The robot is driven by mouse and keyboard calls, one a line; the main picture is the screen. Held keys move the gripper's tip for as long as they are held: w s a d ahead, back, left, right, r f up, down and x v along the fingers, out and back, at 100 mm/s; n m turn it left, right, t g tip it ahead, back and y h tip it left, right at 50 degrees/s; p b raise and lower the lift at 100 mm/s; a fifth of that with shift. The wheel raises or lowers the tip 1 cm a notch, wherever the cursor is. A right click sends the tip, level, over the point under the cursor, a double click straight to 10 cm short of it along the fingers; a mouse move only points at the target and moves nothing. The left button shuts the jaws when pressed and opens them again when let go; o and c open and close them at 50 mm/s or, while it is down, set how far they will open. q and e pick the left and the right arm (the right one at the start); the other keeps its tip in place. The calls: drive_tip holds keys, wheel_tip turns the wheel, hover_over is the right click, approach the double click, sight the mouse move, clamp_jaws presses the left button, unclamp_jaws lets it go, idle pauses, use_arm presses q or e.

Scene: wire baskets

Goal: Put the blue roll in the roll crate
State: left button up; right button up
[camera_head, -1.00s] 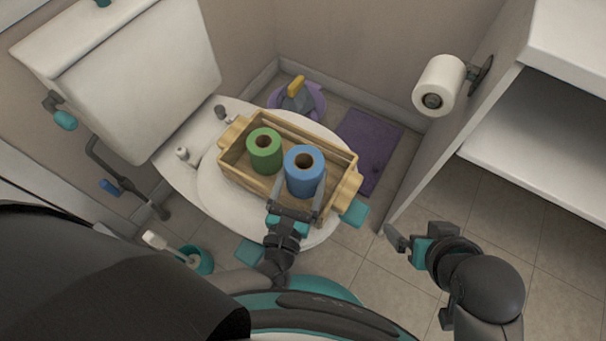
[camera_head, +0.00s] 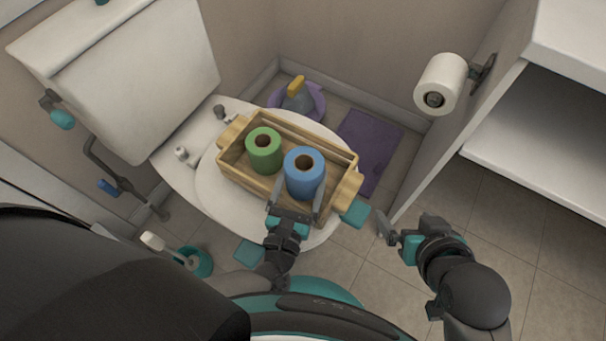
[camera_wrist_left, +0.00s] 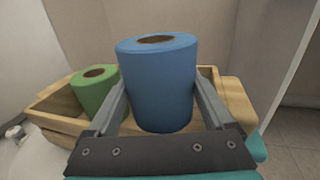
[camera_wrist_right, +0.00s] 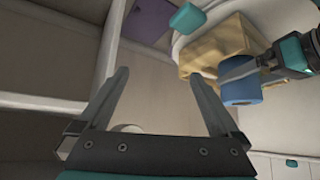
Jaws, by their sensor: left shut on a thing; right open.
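The blue roll (camera_head: 304,178) stands upright at the right part of the wooden roll crate (camera_head: 232,183). In the left wrist view the blue roll (camera_wrist_left: 157,85) fills the space between the fingers of my left gripper (camera_wrist_left: 160,110), which is shut on it. Whether its base touches the crate floor is hidden. A green roll (camera_head: 264,156) stands upright in the crate's left part, beside the blue one. My left gripper (camera_head: 296,196) comes over the crate's near side. My right gripper (camera_head: 384,232) is open and empty, right of the crate; its spread fingers show in its wrist view (camera_wrist_right: 160,105).
The crate rests on the closed toilet lid (camera_head: 208,196). A white paper roll (camera_head: 440,84) hangs on the wall at right, near white shelves (camera_head: 530,150). A purple mat (camera_head: 368,140) and a purple bucket (camera_head: 318,104) are behind. A toilet brush (camera_head: 196,262) stands at left.

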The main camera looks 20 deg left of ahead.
use_arm(q)
drive_tip(key=shift+f, duration=0.1)
use_arm(e)
drive_tip(key=shift+w+a+f, duration=0.15)
drive_tip(key=shift+w, duration=0.05)
use_arm(q)
drive_tip(key=shift+f, duration=0.1)
drive_tip(key=o, duration=1.3)
use_arm(e)
drive_tip(key=shift+a+t, duration=0.3)
drive_tip(key=shift+a, duration=0.15)
